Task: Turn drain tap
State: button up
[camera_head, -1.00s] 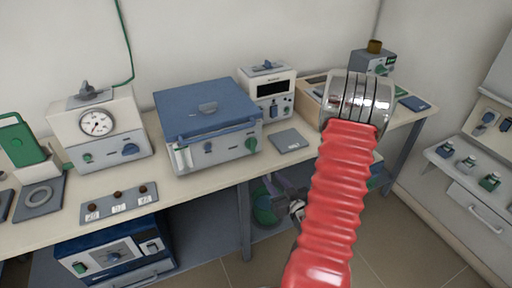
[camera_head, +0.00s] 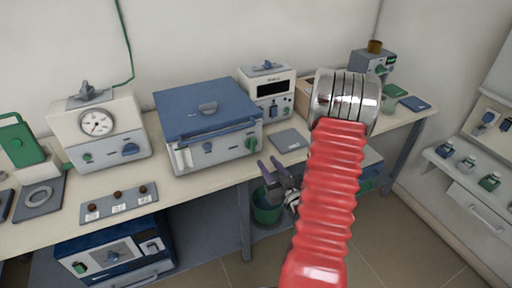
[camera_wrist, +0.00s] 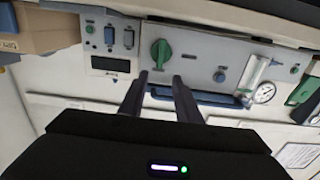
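A light-grey unit with a blue lid (camera_head: 207,104) stands on the bench. A green tap-like knob (camera_head: 251,143) is at the right end of its front, probably the drain tap; no label on it is readable. In the upside-down wrist view, the green knob (camera_wrist: 161,50) appears beyond and roughly between my fingertips. My gripper (camera_head: 270,164) is in front of the bench edge, below the knob and apart from it. In the wrist view, my gripper (camera_wrist: 159,76) has two separated fingers with nothing between them. It is open and empty.
A green bucket (camera_head: 266,208) stands under the bench, just below my gripper. A flat grey pad (camera_head: 288,140) lies right of the unit. A white instrument with a dark display (camera_head: 271,90) stands behind it. The bench edge (camera_head: 214,192) runs close to my gripper.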

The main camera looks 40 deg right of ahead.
aim_at(254, 143)
jog(key=x, duration=1.1)
jog(key=shift+s, duration=0.1)
grip_shut()
